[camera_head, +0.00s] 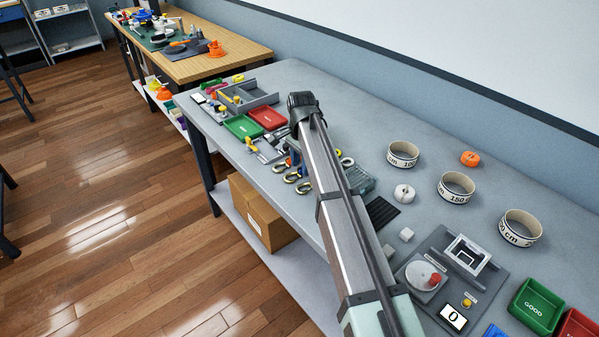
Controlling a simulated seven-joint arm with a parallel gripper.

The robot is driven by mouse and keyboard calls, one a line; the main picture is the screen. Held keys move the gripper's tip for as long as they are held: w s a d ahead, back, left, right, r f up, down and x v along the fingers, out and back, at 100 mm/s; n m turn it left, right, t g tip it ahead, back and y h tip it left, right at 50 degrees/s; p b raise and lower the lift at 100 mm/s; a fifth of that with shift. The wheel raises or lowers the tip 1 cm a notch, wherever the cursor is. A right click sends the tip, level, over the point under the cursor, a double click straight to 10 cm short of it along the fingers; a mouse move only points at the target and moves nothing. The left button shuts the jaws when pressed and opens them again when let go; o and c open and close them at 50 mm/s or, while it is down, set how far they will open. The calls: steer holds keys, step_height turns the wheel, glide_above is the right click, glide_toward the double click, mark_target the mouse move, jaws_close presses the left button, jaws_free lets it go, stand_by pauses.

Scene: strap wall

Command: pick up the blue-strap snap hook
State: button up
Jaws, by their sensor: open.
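Several metal snap hooks lie close together on the grey bench (226,143), just left of my arm. One brassy hook (291,178) is in the middle of the group, and another hook (304,188) lies nearer to the arm. A further ring-like hook (346,162) shows at the arm's right side. A small blue patch (294,148) shows against the arm's left edge; I cannot tell whether it is the blue strap. My arm crosses the bench and covers part of the group. I cannot make out my gripper's fingertips; they appear hidden behind the arm.
Green tray (242,127) and red tray (268,117) stand beyond the hooks, beside a grey divided tray (248,98). The right-hand bench has clear patches.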

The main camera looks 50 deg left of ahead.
steer(key=shift+f, duration=0.4)
steer(key=shift+c, duration=0.3)
jaws_close()
